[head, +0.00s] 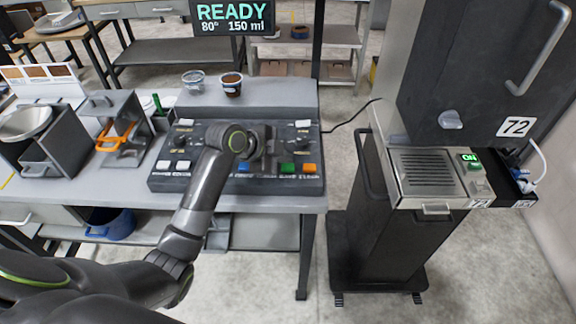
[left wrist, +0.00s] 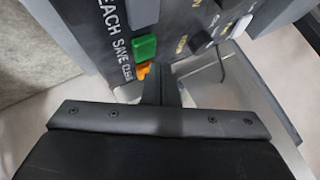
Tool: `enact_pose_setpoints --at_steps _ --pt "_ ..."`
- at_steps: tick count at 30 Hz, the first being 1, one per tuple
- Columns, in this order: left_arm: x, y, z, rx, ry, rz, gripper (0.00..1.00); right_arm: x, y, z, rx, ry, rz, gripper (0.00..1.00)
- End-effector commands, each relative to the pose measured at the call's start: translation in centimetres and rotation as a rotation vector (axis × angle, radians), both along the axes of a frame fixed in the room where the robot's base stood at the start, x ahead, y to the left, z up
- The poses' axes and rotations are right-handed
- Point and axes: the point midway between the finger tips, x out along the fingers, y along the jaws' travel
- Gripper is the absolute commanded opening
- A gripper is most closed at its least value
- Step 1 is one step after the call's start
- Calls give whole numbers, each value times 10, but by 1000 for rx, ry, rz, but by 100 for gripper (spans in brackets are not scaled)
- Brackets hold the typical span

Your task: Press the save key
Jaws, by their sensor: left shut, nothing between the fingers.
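The save key is the green key (head: 288,168) in the front row of the dark control panel (head: 226,185) in the head view. My left gripper (head: 268,142) is over the panel, behind and left of the green key in the head view. Its fingers (left wrist: 155,76) are shut and empty, and appear apart from the green key. The arm hides the middle of the panel. My right gripper is not in view.
The orange key (head: 309,168) is immediately right of the green one, and a blue key (head: 243,167) is to its left. Two cups (head: 232,85) stand behind the panel. A display (head: 232,16) reads READY, 80°, 150 ml. A dark machine (head: 405,200) stands at right.

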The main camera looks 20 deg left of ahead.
Motion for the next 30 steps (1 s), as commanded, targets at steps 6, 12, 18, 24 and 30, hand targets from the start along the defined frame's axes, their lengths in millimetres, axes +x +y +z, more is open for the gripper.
enact_pose_setpoints --at_steps 6,12,18,24,30 --pt "0 0 -7 -1 1 0 0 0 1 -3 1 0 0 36" --pt "0 0 -9 -1 1 0 0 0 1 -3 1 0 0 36" --pt "0 0 -9 0 0 0 0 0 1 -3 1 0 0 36" --pt "0 0 -10 0 0 0 0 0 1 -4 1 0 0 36" --pt "0 0 -13 -1 1 0 0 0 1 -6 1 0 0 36"
